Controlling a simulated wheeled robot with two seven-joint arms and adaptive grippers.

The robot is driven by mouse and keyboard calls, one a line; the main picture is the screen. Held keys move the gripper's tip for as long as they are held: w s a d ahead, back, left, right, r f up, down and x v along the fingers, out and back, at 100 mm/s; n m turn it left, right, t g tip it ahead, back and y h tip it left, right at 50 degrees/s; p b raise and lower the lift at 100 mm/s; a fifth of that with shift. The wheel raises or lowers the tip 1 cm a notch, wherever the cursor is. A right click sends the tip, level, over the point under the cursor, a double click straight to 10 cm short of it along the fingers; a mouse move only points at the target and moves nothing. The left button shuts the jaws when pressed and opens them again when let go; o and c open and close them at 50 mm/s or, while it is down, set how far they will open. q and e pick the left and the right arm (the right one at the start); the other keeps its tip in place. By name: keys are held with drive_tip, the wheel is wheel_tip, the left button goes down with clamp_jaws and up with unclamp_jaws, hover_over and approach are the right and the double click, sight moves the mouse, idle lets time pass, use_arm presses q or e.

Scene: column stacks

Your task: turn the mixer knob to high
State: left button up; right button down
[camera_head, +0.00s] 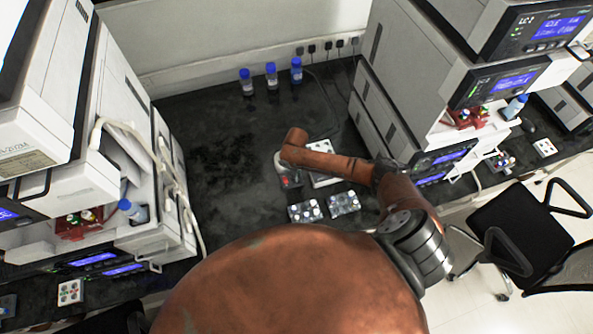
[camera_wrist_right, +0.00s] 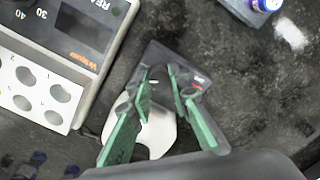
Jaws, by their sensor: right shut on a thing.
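The mixer (camera_head: 290,181) is a small dark-bodied device with a pale round top, on the black bench below the end of my right arm, which covers part of it in the head view. In the right wrist view the mixer's dark body (camera_wrist_right: 198,66) and white round cup (camera_wrist_right: 157,132) show. My right gripper (camera_wrist_right: 164,82) has its green-padded fingers closed around the small dark knob (camera_wrist_right: 161,74) on the mixer's body. The knob is mostly hidden between the fingertips, and its setting cannot be read. My left gripper is not in view.
A white block device with round wells (camera_wrist_right: 42,92) stands close left of the mixer in the wrist view. Two vial racks (camera_head: 305,212) (camera_head: 343,204) sit in front. Blue-capped bottles (camera_head: 271,76) stand at the back. Instrument stacks (camera_head: 105,130) (camera_head: 415,90) flank the bench. Bench left of the mixer is clear.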

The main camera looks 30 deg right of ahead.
drive_tip(key=m+p, duration=0.3)
drive_tip(key=shift+a+r, duration=0.1)
drive_tip(key=shift+r, duration=0.05)
drive_tip(key=shift+m+p, duration=1.2)
drive_tip(key=shift+m, duration=0.4)
drive_tip(key=c, duration=1.8)
unclamp_jaws()
